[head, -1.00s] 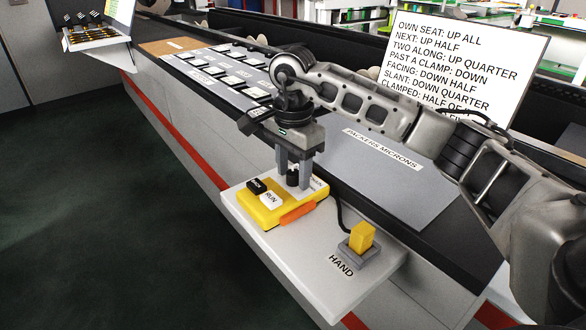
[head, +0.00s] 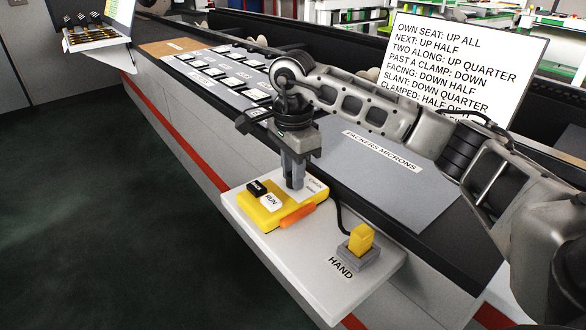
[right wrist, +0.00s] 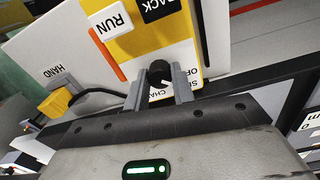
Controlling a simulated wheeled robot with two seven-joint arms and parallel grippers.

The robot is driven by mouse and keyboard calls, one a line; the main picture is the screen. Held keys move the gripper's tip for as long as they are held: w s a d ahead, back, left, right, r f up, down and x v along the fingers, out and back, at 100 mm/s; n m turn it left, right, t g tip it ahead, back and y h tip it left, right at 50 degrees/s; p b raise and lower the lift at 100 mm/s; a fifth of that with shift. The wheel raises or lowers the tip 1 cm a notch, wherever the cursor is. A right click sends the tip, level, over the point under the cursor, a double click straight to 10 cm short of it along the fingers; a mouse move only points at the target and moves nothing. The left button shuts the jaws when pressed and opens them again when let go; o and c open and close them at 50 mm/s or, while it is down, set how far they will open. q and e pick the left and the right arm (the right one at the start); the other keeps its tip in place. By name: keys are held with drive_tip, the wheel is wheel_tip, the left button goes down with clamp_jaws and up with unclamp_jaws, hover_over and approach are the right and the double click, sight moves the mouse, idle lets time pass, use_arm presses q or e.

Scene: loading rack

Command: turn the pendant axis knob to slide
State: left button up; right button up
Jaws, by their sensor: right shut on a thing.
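The yellow pendant (head: 261,212) lies on a white shelf (head: 318,278), with a white RUN button (head: 271,203), a black button (head: 257,188) and an orange strip on its side. My right gripper (head: 294,184) points down onto the pendant's white label plate. In the right wrist view the black axis knob (right wrist: 159,72) sits between the two fingers (right wrist: 159,84), which are shut on it. Lettering around the knob is partly covered by the fingers, so I cannot read the knob's setting. In the head view the fingers hide the knob. My left gripper is not in view.
A yellow block on a grey base (head: 358,255), marked HAND, stands on the shelf right of the pendant, joined by a black cable. A text board (head: 465,65) stands behind my right arm. A grey panel (head: 385,185) lies behind the shelf. The shelf's front is clear.

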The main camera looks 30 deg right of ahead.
drive_tip(key=m, duration=0.3)
drive_tip(key=shift+r+p, duration=0.1)
drive_tip(key=shift+p, duration=0.25)
drive_tip(key=shift+m, duration=1.1)
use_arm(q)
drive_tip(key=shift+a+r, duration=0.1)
use_arm(e)
drive_tip(key=shift+m, duration=0.3)
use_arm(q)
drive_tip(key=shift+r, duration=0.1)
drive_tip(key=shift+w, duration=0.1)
use_arm(e)
drive_tip(key=o, duration=1)
